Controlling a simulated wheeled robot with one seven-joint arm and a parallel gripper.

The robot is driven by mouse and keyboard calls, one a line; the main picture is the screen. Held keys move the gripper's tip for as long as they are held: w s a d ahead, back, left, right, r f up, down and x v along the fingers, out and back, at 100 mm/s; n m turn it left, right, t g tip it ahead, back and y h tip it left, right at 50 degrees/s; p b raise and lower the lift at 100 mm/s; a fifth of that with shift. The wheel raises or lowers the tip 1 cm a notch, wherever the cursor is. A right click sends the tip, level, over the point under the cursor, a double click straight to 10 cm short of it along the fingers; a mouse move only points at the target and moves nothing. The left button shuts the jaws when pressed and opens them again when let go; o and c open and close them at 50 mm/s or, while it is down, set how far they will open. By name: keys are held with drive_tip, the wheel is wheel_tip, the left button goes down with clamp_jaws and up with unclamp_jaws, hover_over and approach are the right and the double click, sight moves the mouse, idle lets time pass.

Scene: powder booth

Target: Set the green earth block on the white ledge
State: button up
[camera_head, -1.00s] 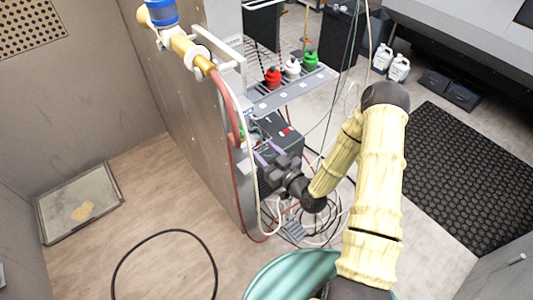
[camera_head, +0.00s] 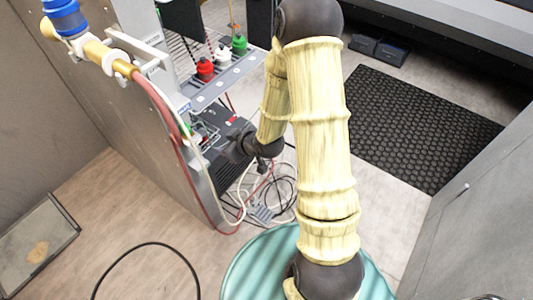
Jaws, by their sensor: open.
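My gripper (camera_head: 232,146) is dark and small in the head view, beside the grey cabinet and below the shelf. It is open, and I see nothing held in it; its fingertips are hard to make out. I cannot identify the green earth block for certain. A small green patch (camera_head: 195,136) shows behind the hoses, left of my gripper, too small to name. I cannot pick out a distinct white ledge. A pale grey shelf (camera_head: 208,95) juts from the cabinet above my gripper.
A red bottle (camera_head: 205,70), a white bottle (camera_head: 222,53) and a green bottle (camera_head: 239,44) stand on the shelf. Red and white hoses (camera_head: 178,150) hang close left of my gripper. Cables (camera_head: 270,195) lie tangled below. A black mat (camera_head: 415,125) covers floor at right.

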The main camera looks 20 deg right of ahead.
drive_tip(key=s+d+r+m+g+h, duration=0.2)
drive_tip(key=s+d+r+m+g, duration=0.1)
drive_tip(key=s+r, duration=0.3)
drive_tip(key=s+d+r+m+g+h, duration=0.3)
drive_tip(key=s+r+m, duration=0.1)
drive_tip(key=s, duration=0.6)
drive_tip(key=shift+d+r+m, duration=0.3)
drive_tip(key=shift+d+r, duration=0.05)
drive_tip(key=shift+r, duration=0.5)
idle(0.7)
